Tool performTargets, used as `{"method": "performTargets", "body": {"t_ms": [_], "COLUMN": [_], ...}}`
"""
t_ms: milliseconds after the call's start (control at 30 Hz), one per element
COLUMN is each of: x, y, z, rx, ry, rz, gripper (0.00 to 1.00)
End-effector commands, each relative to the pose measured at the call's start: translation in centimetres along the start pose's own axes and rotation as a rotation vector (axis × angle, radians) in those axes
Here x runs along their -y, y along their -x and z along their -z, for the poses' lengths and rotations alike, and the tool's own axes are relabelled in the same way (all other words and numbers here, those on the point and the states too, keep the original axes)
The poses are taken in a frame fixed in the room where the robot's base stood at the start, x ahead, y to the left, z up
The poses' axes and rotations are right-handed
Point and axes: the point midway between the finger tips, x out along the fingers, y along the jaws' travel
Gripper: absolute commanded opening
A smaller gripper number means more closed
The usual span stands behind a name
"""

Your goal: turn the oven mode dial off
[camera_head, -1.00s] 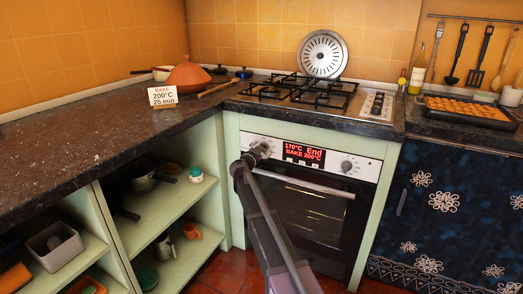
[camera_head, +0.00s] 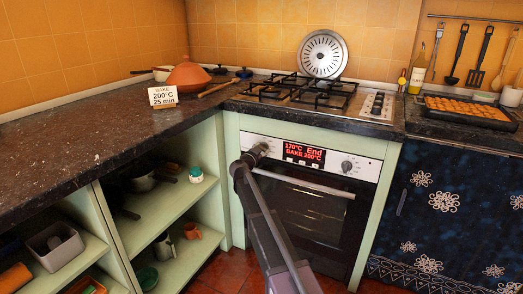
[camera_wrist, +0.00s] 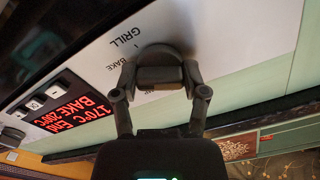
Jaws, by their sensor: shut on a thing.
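The oven (camera_head: 315,215) stands under the hob, its door shut. Its white control panel has a lit red display (camera_head: 304,155) reading 170°C End and BAKE 200°C. The mode dial (camera_wrist: 163,51) is a round grey knob on the left of the panel. The labels GRILL and BAKE show beside it, tilted in the wrist view. My gripper (camera_wrist: 160,80) is shut on this dial, one finger on each side of its grip. In the head view my gripper (camera_head: 256,153) covers most of the dial, so its pointer is hidden.
A second knob (camera_head: 347,166) is on the right of the panel. The oven handle (camera_head: 300,184) runs close below my gripper. Open green shelves (camera_head: 165,222) with dishes stand to the left. A sign (camera_head: 163,96) reading BAKE 200°C 25 min stands on the counter.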

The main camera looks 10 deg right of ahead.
Motion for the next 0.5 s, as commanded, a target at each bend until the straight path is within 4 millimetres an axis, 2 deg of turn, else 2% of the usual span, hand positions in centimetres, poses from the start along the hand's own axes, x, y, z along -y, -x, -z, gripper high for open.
{"method": "performTargets", "body": {"t_ms": [500], "x": [0.25], "y": [-0.16], "z": [-0.05], "rx": [-0.001], "ry": [0.386], "rz": [0.003], "gripper": [0.10]}}
